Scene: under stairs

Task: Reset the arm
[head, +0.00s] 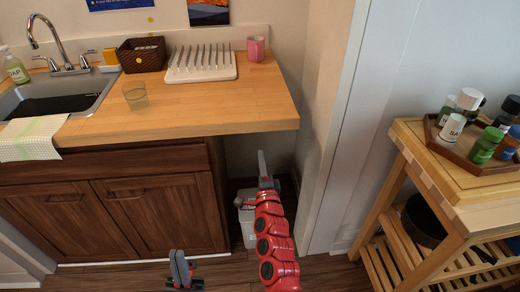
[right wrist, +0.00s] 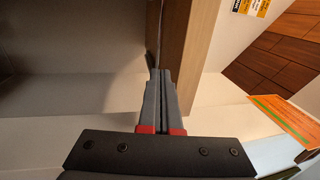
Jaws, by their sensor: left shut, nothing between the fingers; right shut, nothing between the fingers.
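My left gripper (head: 179,258) shows low in the head view, in front of the wooden cabinet, with its grey fingers together and empty. My right gripper (head: 262,158) is at the end of my red arm, in front of the gap to the right of the cabinet. Its fingers are also together and empty. In the right wrist view the two grey fingers (right wrist: 162,76) lie side by side, with a wooden edge (right wrist: 190,50) just beyond them. I cannot tell whether they touch it.
The wooden counter (head: 200,105) overhangs the gap, where a white bin (head: 247,232) stands partly hidden behind my right arm. A dish rack (head: 203,73), pink cup (head: 256,48) and clear glass (head: 135,96) stand on the counter. A wooden cart (head: 480,190) with bottles stands at right.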

